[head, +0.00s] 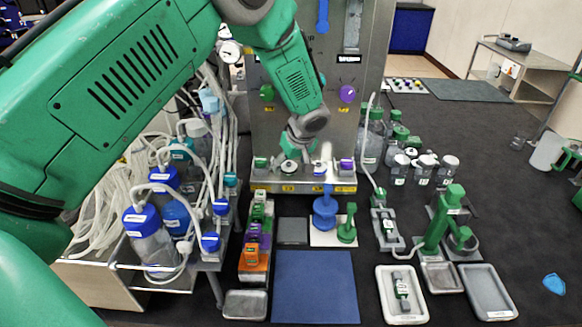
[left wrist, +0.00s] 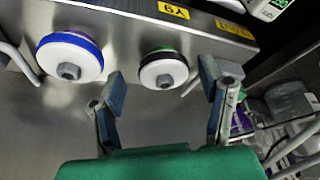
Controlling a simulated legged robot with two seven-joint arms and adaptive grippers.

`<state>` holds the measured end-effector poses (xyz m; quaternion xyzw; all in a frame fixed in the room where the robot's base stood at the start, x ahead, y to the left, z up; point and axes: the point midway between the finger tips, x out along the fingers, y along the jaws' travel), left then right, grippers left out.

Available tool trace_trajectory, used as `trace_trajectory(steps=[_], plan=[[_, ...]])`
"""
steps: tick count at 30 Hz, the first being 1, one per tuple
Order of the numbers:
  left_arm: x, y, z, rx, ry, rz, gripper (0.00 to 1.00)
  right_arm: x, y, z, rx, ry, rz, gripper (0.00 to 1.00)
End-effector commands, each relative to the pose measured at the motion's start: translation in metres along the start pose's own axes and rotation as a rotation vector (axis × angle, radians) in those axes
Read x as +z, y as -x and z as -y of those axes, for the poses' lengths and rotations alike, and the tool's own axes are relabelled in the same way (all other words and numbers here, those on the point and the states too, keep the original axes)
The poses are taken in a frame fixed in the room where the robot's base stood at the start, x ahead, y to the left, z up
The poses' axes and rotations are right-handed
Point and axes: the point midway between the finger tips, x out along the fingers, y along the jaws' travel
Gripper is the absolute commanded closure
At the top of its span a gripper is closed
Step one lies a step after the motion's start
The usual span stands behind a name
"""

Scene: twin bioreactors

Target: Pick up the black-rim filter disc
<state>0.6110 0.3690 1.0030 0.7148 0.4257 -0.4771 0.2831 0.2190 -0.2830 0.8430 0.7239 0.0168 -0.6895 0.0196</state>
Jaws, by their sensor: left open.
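The black-rim filter disc (left wrist: 163,71) is white with a dark rim and a grey hub; it sits under the steel panel's ledge in the left wrist view. It also shows small in the head view (head: 289,169), below my left gripper (head: 302,147). A blue-rim filter disc (left wrist: 70,58) is beside it, to the left in the wrist view. My left gripper in the wrist view (left wrist: 166,80) is open and empty. Its fingers stand to either side of the black-rim disc, apparently short of touching it. My right gripper does not show.
A steel panel (head: 340,130) with knobs stands behind. Bottles with blue caps and tubing (head: 150,235) crowd the left. A blue mat (head: 314,287), a blue stand (head: 325,212) and a green stand (head: 437,225) are in front. Bottles (head: 423,170) stand at right.

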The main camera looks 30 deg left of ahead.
Motion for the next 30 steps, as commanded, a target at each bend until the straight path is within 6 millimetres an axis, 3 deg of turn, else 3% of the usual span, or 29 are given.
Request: trace_trajectory(steps=[1,4,5,17,30], plan=[[0.0,0.0,0.001,0.0,0.001,0.0,0.37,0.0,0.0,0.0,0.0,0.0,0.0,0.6],[0.0,0.0,0.0,-0.001,0.001,0.0,0.72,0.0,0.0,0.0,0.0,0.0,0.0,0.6],[-0.001,0.0,0.0,-0.001,0.0,0.001,0.75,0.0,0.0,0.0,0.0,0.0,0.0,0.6],[-0.003,0.005,0.0,-0.001,0.001,-0.001,0.75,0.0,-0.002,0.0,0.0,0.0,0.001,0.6],[-0.033,0.079,0.0,0.0,0.001,-0.002,0.75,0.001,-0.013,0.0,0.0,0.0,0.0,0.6]])
